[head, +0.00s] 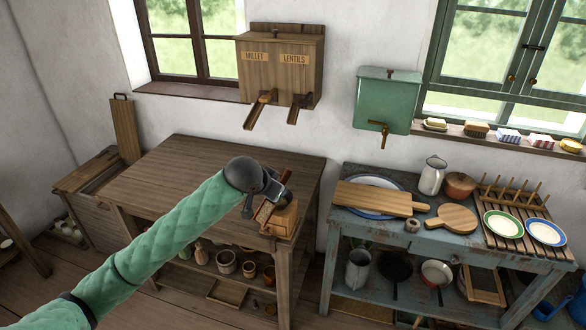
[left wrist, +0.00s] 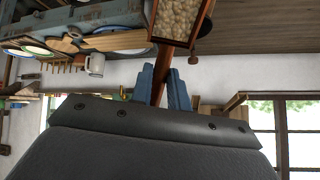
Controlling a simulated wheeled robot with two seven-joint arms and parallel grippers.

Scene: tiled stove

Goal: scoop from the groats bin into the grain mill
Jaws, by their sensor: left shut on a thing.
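My left gripper (head: 262,195) is shut on the handle of a wooden scoop (head: 265,211). In the left wrist view the blue fingers (left wrist: 166,88) grip the handle, and the scoop (left wrist: 206,22) holds pale groats (left wrist: 180,18); its far end is cut off. A wooden box that looks like the grain mill (head: 284,222) stands at the right front corner of the brown table. The scoop overlaps it in the head view; I cannot tell their gap. A wooden chest, likely the groats bin (head: 82,207), stands at the far left with its lid (head: 124,128) raised. My right gripper is not in view.
The brown table (head: 215,165) is otherwise bare. A wall dispenser marked millet and lentils (head: 280,68) hangs above it, its chutes jutting out. On the right, a blue table (head: 345,228) carries boards, plates and a jug. A green water tank (head: 386,100) hangs above.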

